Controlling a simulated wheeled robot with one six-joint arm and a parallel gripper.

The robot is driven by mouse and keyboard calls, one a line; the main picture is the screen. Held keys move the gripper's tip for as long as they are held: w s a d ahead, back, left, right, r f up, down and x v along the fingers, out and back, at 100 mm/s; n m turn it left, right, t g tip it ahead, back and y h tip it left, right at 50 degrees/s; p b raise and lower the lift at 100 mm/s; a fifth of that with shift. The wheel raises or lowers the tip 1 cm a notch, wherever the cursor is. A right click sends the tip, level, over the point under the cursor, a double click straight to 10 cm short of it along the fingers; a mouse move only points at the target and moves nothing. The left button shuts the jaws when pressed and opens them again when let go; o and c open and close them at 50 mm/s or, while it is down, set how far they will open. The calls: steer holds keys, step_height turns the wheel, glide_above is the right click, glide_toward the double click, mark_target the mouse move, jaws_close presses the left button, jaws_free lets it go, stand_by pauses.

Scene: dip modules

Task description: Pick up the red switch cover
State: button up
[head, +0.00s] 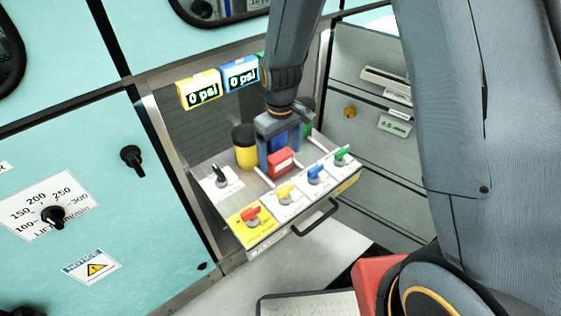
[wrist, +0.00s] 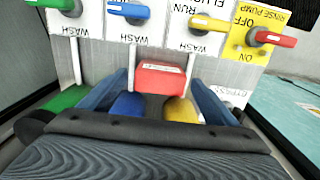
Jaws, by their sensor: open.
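The red switch cover (head: 281,163) is a small red block on the white-topped panel, behind the row of coloured valve handles. It also shows in the wrist view (wrist: 161,78), near the middle, with a pale label along its top. My gripper (head: 279,158) is open, its two blue-grey fingers pointing down at the panel. In the wrist view my gripper (wrist: 159,82) has one finger on each side of the cover, with a gap showing on both sides. Whether the fingertips are level with the cover is hard to tell.
Red (head: 251,215), yellow (head: 286,190), blue (head: 316,173) and green (head: 343,154) handles line the panel front. A black switch (head: 220,176) stands at its left. A yellow cylinder (head: 245,149) is behind, left of my gripper. Thin white upright dividers stand beside the cover.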

mark_target(280, 154)
steer(key=shift+f+p, duration=0.35)
steer(key=shift+f, duration=1.65)
steer(key=c, duration=1.2)
steer(key=shift+w, duration=0.1)
